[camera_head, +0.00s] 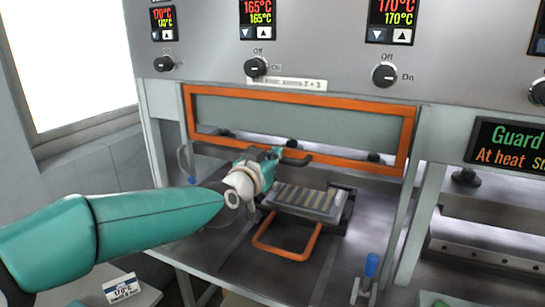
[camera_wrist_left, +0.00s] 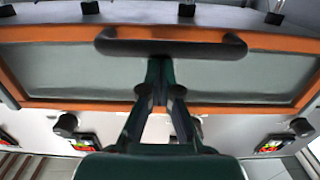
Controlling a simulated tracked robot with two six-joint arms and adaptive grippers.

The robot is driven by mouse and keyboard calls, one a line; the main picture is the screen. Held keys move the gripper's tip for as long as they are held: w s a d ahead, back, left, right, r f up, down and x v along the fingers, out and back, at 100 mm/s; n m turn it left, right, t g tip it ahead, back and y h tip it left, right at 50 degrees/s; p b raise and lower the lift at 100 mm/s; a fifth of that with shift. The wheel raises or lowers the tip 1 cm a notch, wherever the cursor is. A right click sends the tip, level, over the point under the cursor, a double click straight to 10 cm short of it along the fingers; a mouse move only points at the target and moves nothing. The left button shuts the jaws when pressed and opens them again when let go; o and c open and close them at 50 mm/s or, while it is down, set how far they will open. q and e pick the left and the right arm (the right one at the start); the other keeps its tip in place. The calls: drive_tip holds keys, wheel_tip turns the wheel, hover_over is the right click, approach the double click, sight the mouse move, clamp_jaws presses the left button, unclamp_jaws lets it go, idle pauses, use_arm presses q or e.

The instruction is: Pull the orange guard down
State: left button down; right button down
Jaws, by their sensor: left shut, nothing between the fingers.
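The orange guard (camera_head: 300,98) is an orange-framed clear panel across the front of the press. It is above the tray, with a dark bar handle (camera_head: 296,159) on its lower edge. The handle is large in the left wrist view (camera_wrist_left: 205,47), where the guard looks upside down. My left gripper (camera_head: 275,153) is at the handle, its fingers shut and empty. In the left wrist view the fingertips (camera_wrist_left: 160,62) overlap the handle's edge; I cannot tell whether they touch it. My right gripper is not in view.
A slatted tray (camera_head: 310,203) with an orange loop handle (camera_head: 287,252) sits below the guard. A blue-topped lever (camera_head: 371,265) stands front right. A display (camera_head: 510,145) is at the right. Knobs and temperature readouts line the panel above.

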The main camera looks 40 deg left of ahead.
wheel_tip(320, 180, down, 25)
drive_tip(key=b, duration=2.4)
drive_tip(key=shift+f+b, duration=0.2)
drive_tip(key=shift+b, duration=0.15)
